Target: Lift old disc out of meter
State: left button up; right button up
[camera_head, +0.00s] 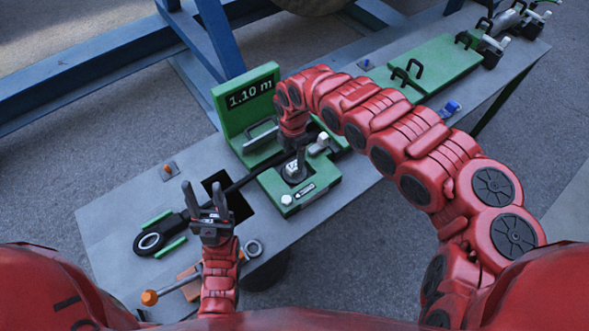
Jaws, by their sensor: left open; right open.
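The green meter (316,192) stands mid-bench, its upright panel (248,95) reading "1.10 m". A light disc-like part (293,170) sits on a dark round seat in the meter; I cannot tell if it is the old disc. My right gripper (294,150), on the arm reaching over from the right, points down just above that part. It is open, and its fingertips are partly hidden by the meter's parts. My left gripper (204,198) is open and empty, fingers up, left of the meter near a square hole in the bench.
A green plate with a black handle (408,74) and blue frame beams (110,70) are behind.

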aim_at(295, 165)
jog(key=shift+s+f+p, duration=0.1)
jog(key=shift+f+p, duration=0.2)
jog(key=shift+f, duration=0.25)
notch_tip(295, 165, down, 4)
jog(key=shift+s+d+r+p, duration=0.1)
jog(key=shift+r+p, duration=0.15)
jog(key=shift+p, duration=0.35)
jog(key=shift+d+f, duration=0.1)
jog(key=shift+f, duration=0.45)
grip_shut()
